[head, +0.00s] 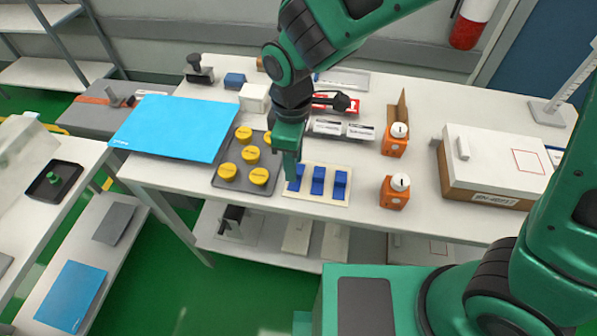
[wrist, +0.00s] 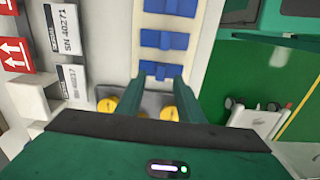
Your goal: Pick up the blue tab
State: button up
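Three blue tabs stand in a row on a cream board (head: 306,197) on the white table. The left tab (head: 296,184) is partly behind my gripper (head: 291,178); the middle tab (head: 318,180) and the right tab (head: 339,186) are clear of it. In the wrist view my gripper (wrist: 157,82) has its fingers apart, with the nearest tab (wrist: 160,70) just beyond and between the fingertips. The other tabs (wrist: 163,40) (wrist: 175,6) lie farther up in that view. I cannot tell whether the fingers touch the nearest tab. Nothing is held.
A grey tray (head: 243,185) with several yellow knobs (head: 259,176) sits left of the board. Two orange blocks with white tops (head: 394,192) stand to the right. White labelled blocks (head: 327,127) and a red piece (head: 340,105) lie behind. A white-topped box (head: 497,165) is at far right.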

jog(key=shift+f, duration=0.95)
grip_shut()
